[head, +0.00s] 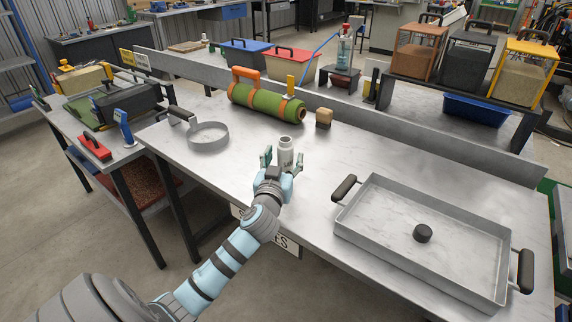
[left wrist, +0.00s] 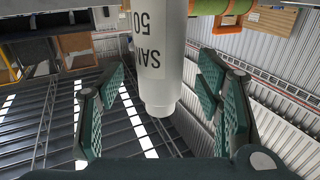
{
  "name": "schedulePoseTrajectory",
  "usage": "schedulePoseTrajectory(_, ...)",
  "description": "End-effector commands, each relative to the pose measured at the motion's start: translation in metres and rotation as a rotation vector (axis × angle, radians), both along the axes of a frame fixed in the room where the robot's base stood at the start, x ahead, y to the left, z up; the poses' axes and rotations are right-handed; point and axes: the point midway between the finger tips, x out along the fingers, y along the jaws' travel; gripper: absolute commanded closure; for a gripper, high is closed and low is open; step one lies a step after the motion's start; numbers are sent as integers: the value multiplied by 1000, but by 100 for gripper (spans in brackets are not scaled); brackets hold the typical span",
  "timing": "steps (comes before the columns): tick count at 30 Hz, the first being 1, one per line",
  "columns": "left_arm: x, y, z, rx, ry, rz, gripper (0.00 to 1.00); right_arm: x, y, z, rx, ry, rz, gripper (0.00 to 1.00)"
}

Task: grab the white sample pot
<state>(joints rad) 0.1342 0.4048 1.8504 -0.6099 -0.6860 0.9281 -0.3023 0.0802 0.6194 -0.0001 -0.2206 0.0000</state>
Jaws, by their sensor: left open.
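The white sample pot (head: 286,152) stands upright on the grey metal bench near its front edge. My left gripper (head: 283,162) reaches in from the front, with one finger on each side of the pot. In the left wrist view the white pot (left wrist: 160,55) with dark lettering appears between the two green-padded fingers of the gripper (left wrist: 160,85). The fingers are open, with a visible gap on both sides of the pot. The lower part of the pot is partly hidden by the gripper in the head view. My right gripper is not in view.
A large metal tray (head: 376,230) with a black puck (head: 423,233) lies to the right. A round metal pan (head: 208,145) is to the left. Bare bench surrounds the pot.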

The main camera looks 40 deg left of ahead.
Motion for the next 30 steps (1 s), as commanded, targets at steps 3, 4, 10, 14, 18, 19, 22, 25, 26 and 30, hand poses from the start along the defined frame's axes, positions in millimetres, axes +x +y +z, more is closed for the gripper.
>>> schedulePoseTrajectory(3, 18, 8, 0, 0, -1, 1, 41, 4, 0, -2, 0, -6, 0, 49)
schedulePoseTrajectory(4, 20, 9, 0, 0, -1, 0, 41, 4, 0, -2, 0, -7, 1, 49)
schedulePoseTrajectory(10, 21, 10, 0, 0, 0, -1, 41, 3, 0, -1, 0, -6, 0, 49)
schedulePoseTrajectory(14, 21, 10, 0, 0, 0, -1, 60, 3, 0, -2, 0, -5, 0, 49)
schedulePoseTrajectory(18, 21, 10, -1, 0, 0, -1, 82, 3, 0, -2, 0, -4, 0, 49)
schedulePoseTrajectory(19, 21, 10, -1, 0, 0, -1, 87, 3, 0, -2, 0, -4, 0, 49)
schedulePoseTrajectory(22, 21, 10, 0, 0, -1, -1, 100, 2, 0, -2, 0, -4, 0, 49)
schedulePoseTrajectory(25, 21, 10, 0, 0, -1, -1, 100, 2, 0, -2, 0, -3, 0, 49)
schedulePoseTrajectory(26, 21, 9, 0, 0, 0, -1, 100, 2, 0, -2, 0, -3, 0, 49)
schedulePoseTrajectory(30, 21, 10, 5, 1, -2, -1, 100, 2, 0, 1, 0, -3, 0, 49)
